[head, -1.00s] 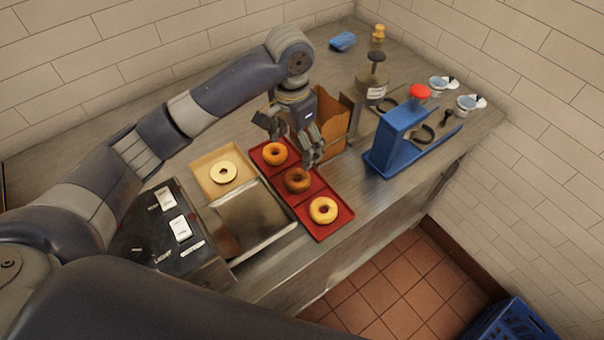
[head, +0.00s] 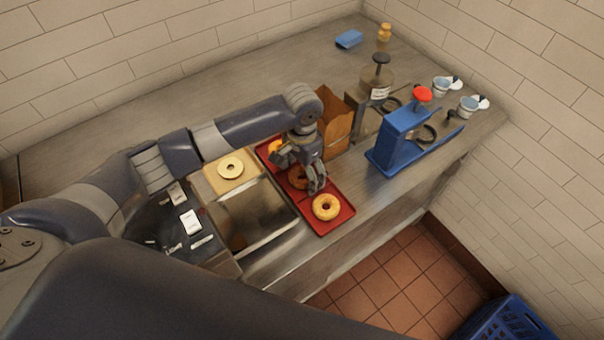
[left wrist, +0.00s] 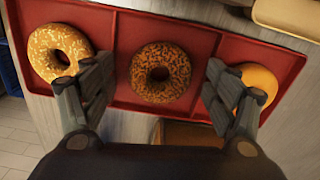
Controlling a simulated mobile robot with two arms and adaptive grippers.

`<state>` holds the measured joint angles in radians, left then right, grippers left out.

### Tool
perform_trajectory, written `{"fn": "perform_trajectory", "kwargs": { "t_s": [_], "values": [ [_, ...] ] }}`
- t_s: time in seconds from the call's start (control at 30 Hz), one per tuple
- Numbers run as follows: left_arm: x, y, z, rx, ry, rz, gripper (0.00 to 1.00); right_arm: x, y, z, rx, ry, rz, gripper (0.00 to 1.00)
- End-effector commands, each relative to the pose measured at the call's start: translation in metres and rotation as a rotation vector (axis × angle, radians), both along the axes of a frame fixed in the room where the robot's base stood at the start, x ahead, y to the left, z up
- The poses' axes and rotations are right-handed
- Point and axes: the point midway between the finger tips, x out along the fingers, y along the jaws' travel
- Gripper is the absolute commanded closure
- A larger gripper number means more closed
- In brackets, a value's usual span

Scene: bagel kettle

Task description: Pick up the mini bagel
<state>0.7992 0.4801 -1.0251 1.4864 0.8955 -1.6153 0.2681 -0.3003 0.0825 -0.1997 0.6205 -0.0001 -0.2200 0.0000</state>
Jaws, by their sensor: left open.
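Three bagels sit in a row on a red sectioned tray (head: 338,223). The dark, seeded bagel (left wrist: 164,72) is in the middle section; in the head view it is partly hidden behind my fingers. A pale seeded bagel (head: 326,207) is in the near section, and a plain orange bagel (left wrist: 258,80) is in the far section, partly covered by a finger. A cut bagel half (head: 231,167) lies on a wooden board. I cannot tell which is the mini bagel. My left gripper (head: 300,173) is open above the middle bagel, its fingers (left wrist: 158,90) on either side, apart from it.
A metal bin (head: 258,216) is left of the tray. A brown paper bag (head: 334,118) stands just behind my gripper. A blue press (head: 398,140) is to the right. The counter's back left is clear.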

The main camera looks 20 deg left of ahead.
Motion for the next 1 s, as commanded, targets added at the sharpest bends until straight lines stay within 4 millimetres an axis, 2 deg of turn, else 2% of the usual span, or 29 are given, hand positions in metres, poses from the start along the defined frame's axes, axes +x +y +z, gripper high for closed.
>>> {"fn": "perform_trajectory", "kwargs": {
  "t_s": [0.17, 0.3, 0.37, 0.77, 0.87, 1.0],
  "values": [
    [0.0, 0.0, 0.0, 0.0, 0.0, 0.0, 0.22, 0.0, -0.001, -0.001, -0.001, 0.001, 0.0, 0.01],
    [0.0, 0.0, 0.0, 0.0, 0.0, -0.001, 0.54, -0.001, -0.001, -0.001, -0.001, 0.001, 0.0, 0.01],
    [0.0, 0.0, 0.0, 0.001, 0.001, -0.001, 0.65, -0.001, -0.001, -0.001, 0.0, 0.001, 0.0, 0.01],
    [0.0, 0.0, 0.004, 0.001, 0.001, -0.001, 0.65, -0.001, 0.001, -0.003, 0.002, 0.001, -0.001, 0.01],
    [0.001, 0.0, 0.017, -0.001, -0.003, -0.001, 0.65, -0.001, 0.003, -0.007, 0.003, 0.002, -0.001, 0.01],
    [0.001, -0.001, 0.045, -0.002, -0.005, -0.001, 0.65, -0.001, 0.005, -0.014, 0.006, 0.001, -0.001, 0.01]
  ]
}}
